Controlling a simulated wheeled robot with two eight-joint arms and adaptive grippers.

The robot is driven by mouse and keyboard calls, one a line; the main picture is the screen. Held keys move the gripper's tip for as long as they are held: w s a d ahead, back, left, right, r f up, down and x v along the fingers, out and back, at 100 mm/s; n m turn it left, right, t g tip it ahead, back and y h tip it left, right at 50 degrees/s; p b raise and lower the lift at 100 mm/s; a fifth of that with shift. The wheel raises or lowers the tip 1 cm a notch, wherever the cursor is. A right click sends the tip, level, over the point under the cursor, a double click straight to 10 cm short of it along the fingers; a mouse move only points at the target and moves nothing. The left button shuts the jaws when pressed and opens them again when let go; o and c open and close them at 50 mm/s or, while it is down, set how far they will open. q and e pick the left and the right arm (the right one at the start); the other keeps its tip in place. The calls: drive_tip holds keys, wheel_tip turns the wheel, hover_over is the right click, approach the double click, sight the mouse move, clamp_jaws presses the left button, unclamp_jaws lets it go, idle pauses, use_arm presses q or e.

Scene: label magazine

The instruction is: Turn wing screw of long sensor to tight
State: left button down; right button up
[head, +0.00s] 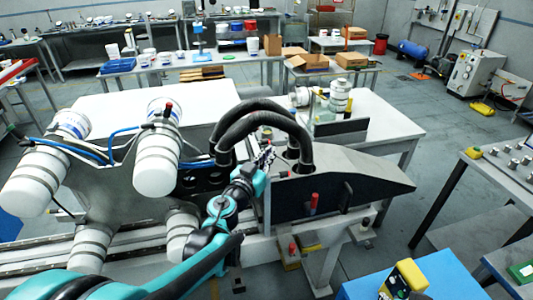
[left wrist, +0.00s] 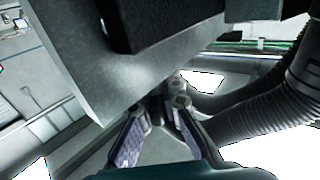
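My left gripper (head: 265,158) reaches in front of the machine, beside the black hoses. In the left wrist view its two padded fingers (left wrist: 160,118) are spread, with a gap between the tips. Small grey round knob-like parts (left wrist: 178,92) lie at the fingertips; I cannot tell whether they are the wing screw, or whether the fingers touch them. The long sensor cannot be made out for certain in either view. My right gripper is not in view.
Thick ribbed hoses (head: 262,108) arch over the gripper, also close at right in the left wrist view (left wrist: 265,115). A grey angular housing (head: 375,170) stands to the right, with a red-capped part (head: 313,203) in front. White cylinders (head: 157,160) stand left.

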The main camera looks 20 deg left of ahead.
use_arm(q)
drive_tip(key=shift+s+d+m+g+h+b, duration=0.15)
drive_tip(key=shift+d+m+g+h, duration=0.35)
drive_tip(key=shift+m+h, duration=0.85)
drive_tip(key=shift+s+d+m+g+h+b, duration=0.15)
drive_tip(key=shift+m+g+h, duration=0.7)
drive_tip(key=shift+h, duration=1)
drive_tip(key=shift+s+d+m+g+h+b, duration=0.15)
drive_tip(key=shift+d+m+g+h, duration=0.35)
drive_tip(key=shift+m+h, duration=0.85)
drive_tip(key=shift+a+g+h, duration=0.1)
drive_tip(key=shift+g+h, duration=0.15)
drive_tip(key=shift+h, duration=0.1)
drive_tip(key=c, duration=1.7)
unclamp_jaws()
drive_tip(key=shift+n, duration=0.35)
